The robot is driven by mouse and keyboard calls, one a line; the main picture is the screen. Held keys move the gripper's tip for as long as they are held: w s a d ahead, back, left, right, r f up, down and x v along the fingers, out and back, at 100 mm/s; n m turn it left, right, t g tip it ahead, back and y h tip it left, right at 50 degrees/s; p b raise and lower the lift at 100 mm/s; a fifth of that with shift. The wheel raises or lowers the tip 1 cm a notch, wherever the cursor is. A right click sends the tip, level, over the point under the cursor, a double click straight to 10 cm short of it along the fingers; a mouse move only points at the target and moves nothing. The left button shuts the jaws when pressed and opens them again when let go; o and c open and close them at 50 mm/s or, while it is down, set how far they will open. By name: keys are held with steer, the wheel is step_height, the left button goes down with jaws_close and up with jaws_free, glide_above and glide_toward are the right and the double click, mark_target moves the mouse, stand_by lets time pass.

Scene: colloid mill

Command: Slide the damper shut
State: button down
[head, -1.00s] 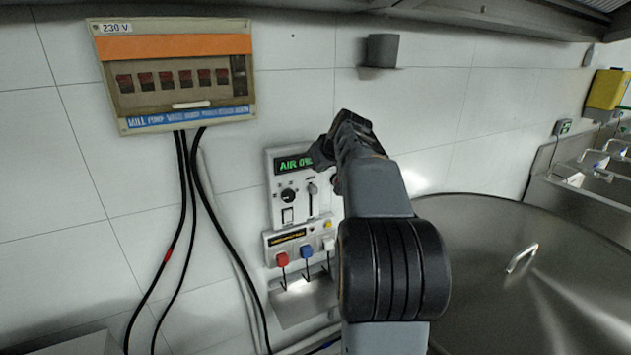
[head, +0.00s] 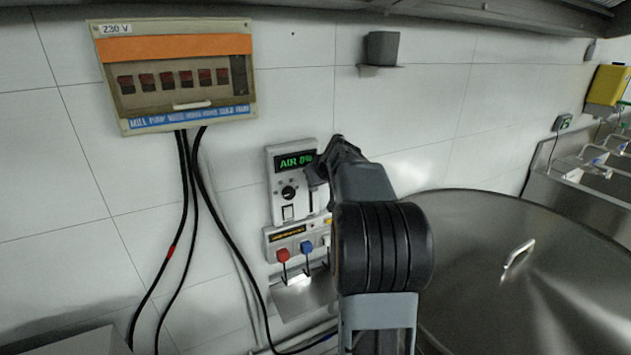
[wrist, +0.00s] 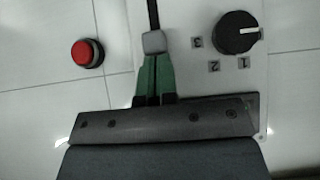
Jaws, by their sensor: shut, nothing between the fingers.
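The damper slider is on a light grey wall panel (head: 273,195) with a green display (head: 295,160) that seems to read "AIR 0%". In the wrist view its grey knob (wrist: 154,42) sits on a dark slot (wrist: 153,14) that runs on toward the top edge. In the head view my gripper hides the knob, and part of the slot (head: 312,202) shows below it. My gripper (wrist: 155,62) has its green fingers shut and empty, with the tips against or very close to the knob. In the head view my gripper (head: 317,177) is in front of the panel's right side.
A rotary knob (wrist: 236,33) marked 1, 2, 3 is beside the slider, and a red button (wrist: 87,54) is on the other side. A breaker box (head: 177,48) and a large steel lid (head: 480,270) flank the area.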

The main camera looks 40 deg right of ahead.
mark_target(316, 194)
step_height(316, 194, down, 10)
steer(key=b, duration=1)
steer(key=shift+r, duration=0.15)
step_height(316, 194, up, 5)
steer(key=p, duration=0.3)
steer(key=b+v, duration=0.2)
steer(key=v, duration=0.7)
steer(key=shift+s, duration=0.35)
steer(key=shift+a, duration=0.1)
